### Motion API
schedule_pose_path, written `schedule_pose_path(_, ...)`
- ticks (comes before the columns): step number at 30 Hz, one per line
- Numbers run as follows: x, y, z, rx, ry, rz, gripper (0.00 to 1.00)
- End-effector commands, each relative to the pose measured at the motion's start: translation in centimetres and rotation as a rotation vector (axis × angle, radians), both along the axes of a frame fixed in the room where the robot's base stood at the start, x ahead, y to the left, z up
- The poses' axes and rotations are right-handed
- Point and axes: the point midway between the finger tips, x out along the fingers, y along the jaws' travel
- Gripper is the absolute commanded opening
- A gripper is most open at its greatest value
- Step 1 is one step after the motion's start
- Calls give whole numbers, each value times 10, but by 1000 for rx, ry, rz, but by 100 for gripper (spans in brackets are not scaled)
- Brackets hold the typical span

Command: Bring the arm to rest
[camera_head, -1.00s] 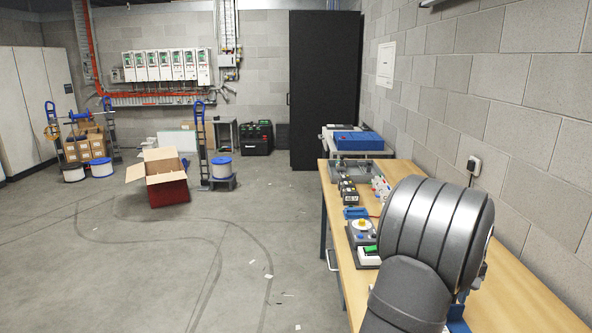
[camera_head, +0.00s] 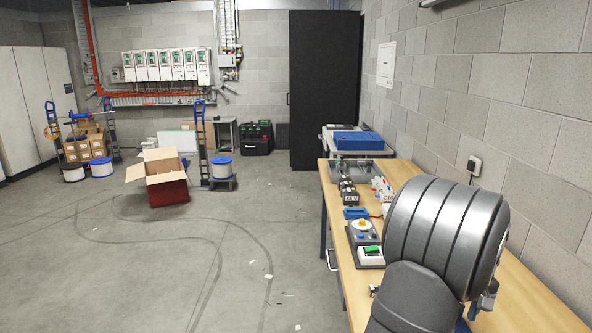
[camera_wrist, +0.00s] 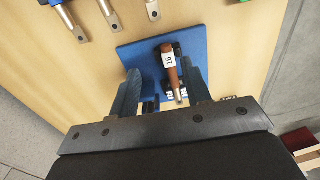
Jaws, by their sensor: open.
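My gripper (camera_wrist: 161,72) is open in the wrist view, with its two dark fingers spread and pointing down toward the bench. A brown-handled tool with a white label reading 16 (camera_wrist: 169,62) lies on a blue pad (camera_wrist: 140,52), in line with the gap between the fingers. I see no finger touching it, but its height below the fingers is hard to judge. In the head view my grey arm covers the near part of the wooden workbench (camera_head: 545,292) and hides most of the gripper.
Several metal-ended tools (camera_wrist: 70,20) lie at the wrist view's upper left. Beyond my arm on the bench are a device with a green switch (camera_head: 371,250), a small blue tray (camera_head: 355,213) and a grey tray (camera_head: 349,170). A block wall (camera_head: 540,130) borders the bench's right side.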

Motion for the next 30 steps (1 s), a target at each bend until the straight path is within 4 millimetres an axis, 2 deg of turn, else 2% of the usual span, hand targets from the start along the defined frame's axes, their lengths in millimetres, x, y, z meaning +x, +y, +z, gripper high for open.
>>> schedule_pose_path(1, -11, -2, 3, -1, 0, -4, 44)
schedule_pose_path(15, -104, -3, 19, -1, 1, -4, 44)
schedule_pose_path(30, -201, 19, 27, -1, 3, -4, 44)
